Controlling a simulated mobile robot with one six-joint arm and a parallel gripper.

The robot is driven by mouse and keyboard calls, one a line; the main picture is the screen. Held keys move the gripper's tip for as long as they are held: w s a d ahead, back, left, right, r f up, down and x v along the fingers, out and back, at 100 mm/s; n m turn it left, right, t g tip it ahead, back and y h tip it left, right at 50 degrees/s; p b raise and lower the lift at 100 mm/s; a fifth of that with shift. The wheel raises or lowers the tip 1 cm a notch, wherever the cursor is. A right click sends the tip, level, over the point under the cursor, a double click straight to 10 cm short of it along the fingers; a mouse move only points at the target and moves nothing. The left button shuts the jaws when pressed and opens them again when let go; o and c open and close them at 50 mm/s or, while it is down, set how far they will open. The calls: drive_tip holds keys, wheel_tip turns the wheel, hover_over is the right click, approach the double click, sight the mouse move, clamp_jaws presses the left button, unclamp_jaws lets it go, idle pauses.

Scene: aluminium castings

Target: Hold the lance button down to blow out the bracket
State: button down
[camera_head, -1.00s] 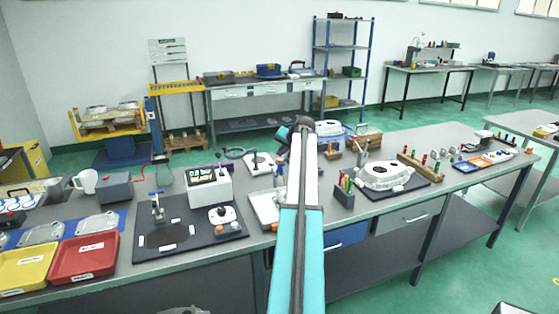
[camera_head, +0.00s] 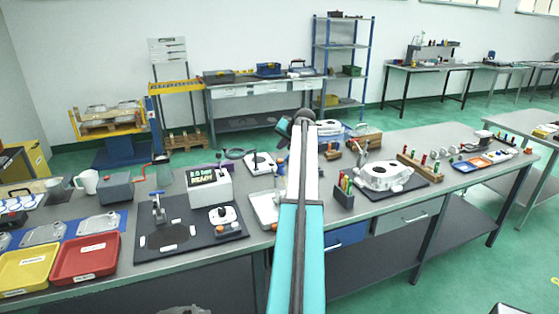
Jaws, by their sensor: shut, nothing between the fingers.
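My arm rises through the middle of the view, and its far joint and a dark teal wrist part (camera_head: 284,129) show above the bench. My gripper's fingers cannot be made out; the arm hides that area. I cannot tell for sure which thing is the lance or its button. A pale casting (camera_head: 383,176), possibly the bracket, lies on a dark mat right of the arm. Another pale casting (camera_head: 329,128) sits farther back. A white box with a lit display (camera_head: 208,187) stands on a dark mat left of the arm. A small unit with a pale round top (camera_head: 222,214) is in front of it.
A red tray (camera_head: 86,276) and a yellow tray (camera_head: 30,285) lie at the bench's left front. A blue-handled fixture (camera_head: 158,206) stands on the left mat. A dark holder with coloured pens (camera_head: 344,196) stands close right of my arm.

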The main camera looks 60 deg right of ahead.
drive_tip(key=shift+r, duration=0.8)
drive_tip(key=shift+s, duration=0.15)
